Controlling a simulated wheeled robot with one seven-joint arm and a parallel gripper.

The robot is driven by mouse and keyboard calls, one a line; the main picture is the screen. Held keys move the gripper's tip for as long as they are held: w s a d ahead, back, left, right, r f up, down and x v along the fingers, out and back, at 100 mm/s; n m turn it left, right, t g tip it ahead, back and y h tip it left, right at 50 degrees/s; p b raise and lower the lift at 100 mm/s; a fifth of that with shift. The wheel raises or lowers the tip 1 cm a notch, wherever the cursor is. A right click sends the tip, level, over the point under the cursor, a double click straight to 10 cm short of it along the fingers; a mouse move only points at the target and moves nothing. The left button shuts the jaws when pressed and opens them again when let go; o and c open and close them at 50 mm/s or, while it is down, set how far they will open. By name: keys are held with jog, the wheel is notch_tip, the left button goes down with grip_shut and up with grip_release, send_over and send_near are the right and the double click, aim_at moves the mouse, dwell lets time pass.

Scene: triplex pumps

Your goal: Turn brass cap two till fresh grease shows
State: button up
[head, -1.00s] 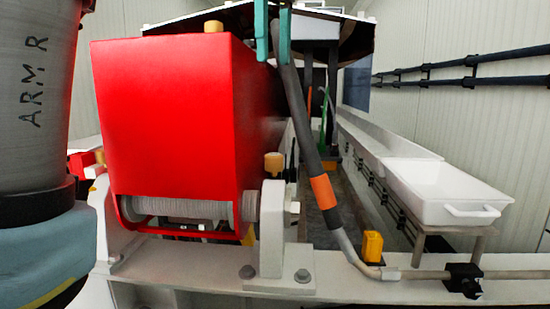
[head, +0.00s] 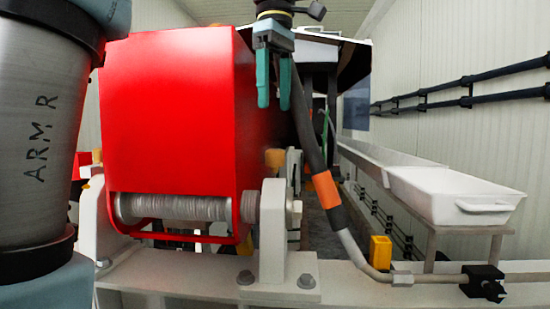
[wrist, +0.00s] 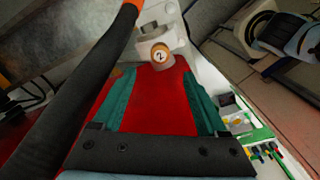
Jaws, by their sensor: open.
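A brass-coloured cap marked "2" (wrist: 160,54) shows face-on near the top centre of the wrist view, seated on a pale grey fitting. In the head view a brass cap (head: 275,158) sits above the pale bearing block at the right of the red housing; I cannot read a number there. My gripper (head: 274,104) hangs pointing down above that cap, apart from it. Its two teal fingers are spread with nothing between them. In the wrist view my gripper (wrist: 157,76) has the marked cap just beyond its fingertips, roughly centred. No grease can be made out.
The red housing (head: 170,120) stands close at the left of my gripper. A dark hose (head: 308,140) with an orange band runs down just behind and right of the fingers. A yellow block (head: 380,252) and a white trough (head: 450,195) are farther right.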

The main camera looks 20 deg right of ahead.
aim_at(275, 150)
notch_tip(275, 150, down, 10)
jog(key=shift+f, duration=0.1)
dwell(0.4)
grip_shut()
dwell(0.5)
